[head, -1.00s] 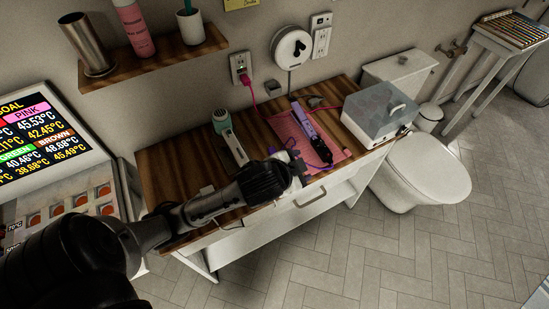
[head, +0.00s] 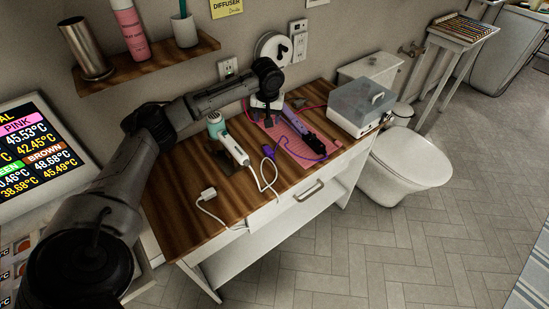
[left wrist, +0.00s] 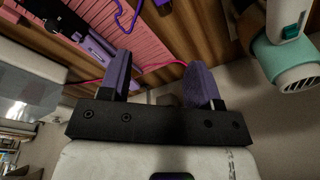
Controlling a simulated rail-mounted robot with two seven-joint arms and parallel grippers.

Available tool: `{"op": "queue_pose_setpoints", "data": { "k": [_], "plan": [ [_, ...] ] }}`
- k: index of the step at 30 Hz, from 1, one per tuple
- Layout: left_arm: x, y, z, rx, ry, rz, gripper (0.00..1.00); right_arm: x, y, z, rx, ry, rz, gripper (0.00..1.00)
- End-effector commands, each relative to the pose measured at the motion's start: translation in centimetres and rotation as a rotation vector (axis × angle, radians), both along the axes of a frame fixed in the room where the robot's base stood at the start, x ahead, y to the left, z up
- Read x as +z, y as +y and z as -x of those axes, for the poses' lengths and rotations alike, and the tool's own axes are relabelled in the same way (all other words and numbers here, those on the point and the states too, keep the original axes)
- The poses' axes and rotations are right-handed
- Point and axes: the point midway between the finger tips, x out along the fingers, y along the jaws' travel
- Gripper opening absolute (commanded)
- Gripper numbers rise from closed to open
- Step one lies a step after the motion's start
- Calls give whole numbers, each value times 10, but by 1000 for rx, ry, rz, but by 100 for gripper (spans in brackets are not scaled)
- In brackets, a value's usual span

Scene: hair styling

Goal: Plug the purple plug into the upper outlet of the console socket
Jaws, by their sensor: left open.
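The purple plug (head: 268,151) lies on the console top beside the pink mat, its purple cord (head: 308,156) curling right over the mat's front. Part of the cord shows in the left wrist view (left wrist: 126,17). The console socket (head: 228,66) is a white plate on the wall; my arm hides its lower part. My left gripper (head: 264,104) is over the back of the console, near the wall. In the left wrist view its two fingers (left wrist: 158,82) are apart, with nothing clearly held between them. My right gripper is not in view.
A purple straightener (head: 303,128) lies on the pink mat (head: 289,151). A teal-and-white appliance (head: 232,143) and a white plug (head: 208,193) lie to the left. A pink cable (left wrist: 160,67) runs past my fingers. A lidded box (head: 360,108) stands right.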

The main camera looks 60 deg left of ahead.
Motion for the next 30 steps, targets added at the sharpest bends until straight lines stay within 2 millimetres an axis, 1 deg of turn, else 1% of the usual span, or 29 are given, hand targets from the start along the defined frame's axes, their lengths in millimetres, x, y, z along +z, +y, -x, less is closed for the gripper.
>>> {"op": "queue_pose_setpoints", "data": {
  "k": [1, 3, 6, 9, 12, 14, 17, 24, 30],
  "plan": [
    [-2, -2, 3, 105, 8, 53, 57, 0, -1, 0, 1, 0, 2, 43],
    [-3, -10, 5, 238, 14, 109, 57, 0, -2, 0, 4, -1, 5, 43],
    [-3, -16, 7, 396, 21, 143, 57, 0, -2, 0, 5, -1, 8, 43],
    [-3, -16, 8, 518, 19, 143, 57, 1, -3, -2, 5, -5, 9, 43],
    [-3, -16, 8, 598, 14, 143, 57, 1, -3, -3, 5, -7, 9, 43],
    [-5, -16, 8, 627, 12, 142, 57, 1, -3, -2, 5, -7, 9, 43],
    [-13, -16, 8, 652, 10, 142, 57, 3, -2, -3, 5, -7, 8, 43],
    [-54, -17, 8, 655, 12, 141, 57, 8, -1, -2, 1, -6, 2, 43],
    [-79, -16, 8, 653, 10, 142, 57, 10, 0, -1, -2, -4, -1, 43]
  ]
}}
